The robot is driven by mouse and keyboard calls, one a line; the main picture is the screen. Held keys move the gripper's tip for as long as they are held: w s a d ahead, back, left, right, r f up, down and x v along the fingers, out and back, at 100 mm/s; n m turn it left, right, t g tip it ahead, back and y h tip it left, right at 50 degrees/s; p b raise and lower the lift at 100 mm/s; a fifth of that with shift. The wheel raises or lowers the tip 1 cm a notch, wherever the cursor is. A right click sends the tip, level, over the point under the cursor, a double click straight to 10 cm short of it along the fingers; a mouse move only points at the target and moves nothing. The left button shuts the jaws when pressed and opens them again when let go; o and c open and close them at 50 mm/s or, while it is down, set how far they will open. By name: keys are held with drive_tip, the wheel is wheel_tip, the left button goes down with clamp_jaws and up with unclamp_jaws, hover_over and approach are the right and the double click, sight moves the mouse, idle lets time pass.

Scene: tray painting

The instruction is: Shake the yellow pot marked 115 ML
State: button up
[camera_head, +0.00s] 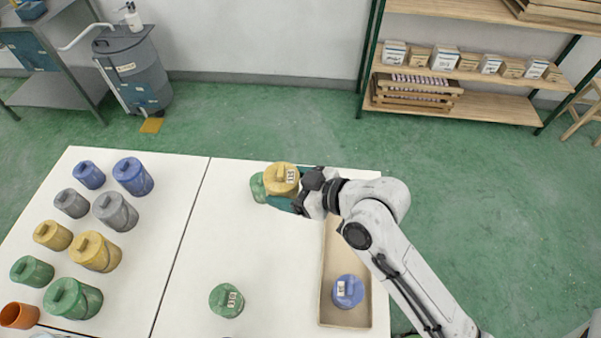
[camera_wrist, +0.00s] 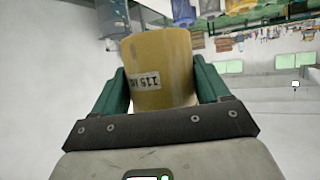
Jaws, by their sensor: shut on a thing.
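The yellow pot (camera_head: 282,180) is off the table in my gripper (camera_head: 290,197), over the far part of the white table in the head view. A white label shows on the pot. In the wrist view the yellow pot (camera_wrist: 160,62) fills the gap between the two green fingers of my gripper (camera_wrist: 163,88), which are shut on its sides. There its label, marked 115 ML, shows upside down. The surroundings also look turned over in that view.
A green pot (camera_head: 257,188) shows just behind the held pot. Another green pot (camera_head: 226,300) stands nearer. A tray (camera_head: 334,245) at right holds a blue pot (camera_head: 348,291). Several coloured pots stand on the left table (camera_head: 150,235). The table's middle is clear.

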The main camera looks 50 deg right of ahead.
drive_tip(key=shift+d, duration=3.35)
drive_tip(key=a, duration=0.6)
drive_tip(key=shift+a+r, duration=0.1)
drive_tip(key=shift+a, duration=0.3)
drive_tip(key=shift+d, duration=1.7)
